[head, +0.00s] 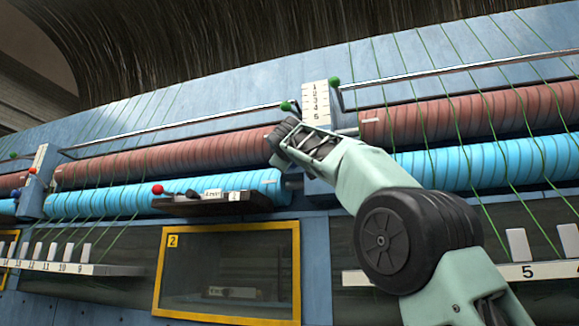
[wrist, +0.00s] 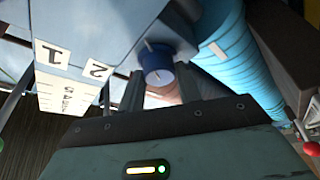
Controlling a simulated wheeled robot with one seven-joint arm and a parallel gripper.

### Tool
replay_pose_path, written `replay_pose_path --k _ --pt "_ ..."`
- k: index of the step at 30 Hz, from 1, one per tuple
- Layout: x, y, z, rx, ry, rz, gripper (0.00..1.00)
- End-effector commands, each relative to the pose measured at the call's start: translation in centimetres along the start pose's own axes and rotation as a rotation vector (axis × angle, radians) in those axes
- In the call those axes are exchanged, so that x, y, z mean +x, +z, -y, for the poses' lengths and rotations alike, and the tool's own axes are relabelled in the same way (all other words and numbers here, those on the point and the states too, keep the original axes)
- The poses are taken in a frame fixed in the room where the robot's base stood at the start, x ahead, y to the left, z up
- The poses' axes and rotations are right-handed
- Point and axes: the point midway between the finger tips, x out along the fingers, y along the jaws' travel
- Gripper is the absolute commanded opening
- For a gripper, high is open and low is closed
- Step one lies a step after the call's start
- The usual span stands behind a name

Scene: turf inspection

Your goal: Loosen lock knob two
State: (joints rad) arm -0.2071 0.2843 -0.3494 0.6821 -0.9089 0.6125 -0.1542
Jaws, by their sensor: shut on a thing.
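A round blue knob (wrist: 158,66) with a pale pointer line on its face sticks out of the light blue housing (wrist: 120,25) in the wrist view. The label "2" (wrist: 97,69) is beside it, and the label "1" (wrist: 50,53) is further left. My gripper (wrist: 162,84) is shut on this knob, with a finger on either side of it. In the head view my gripper (head: 283,140) is up against the left side of the housing under the numbered scale plate (head: 315,102). The knob is hidden there behind my gripper.
Red rollers (head: 165,158) and cyan rollers (head: 120,199) run along both sides of the housing. Green-tipped levers (head: 334,82) stand close above my gripper. A dark shelf with a red ball lever (head: 158,189) juts out at lower left, above a yellow-framed window (head: 228,312).

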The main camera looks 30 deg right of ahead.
Motion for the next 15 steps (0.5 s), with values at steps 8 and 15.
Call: replay_pose_path --k 8,15 --pt "-0.13 -0.30 -0.10 0.233 0.103 -0.011 0.11" --pt "-0.06 -0.44 -0.20 0.395 0.168 -0.011 0.11"
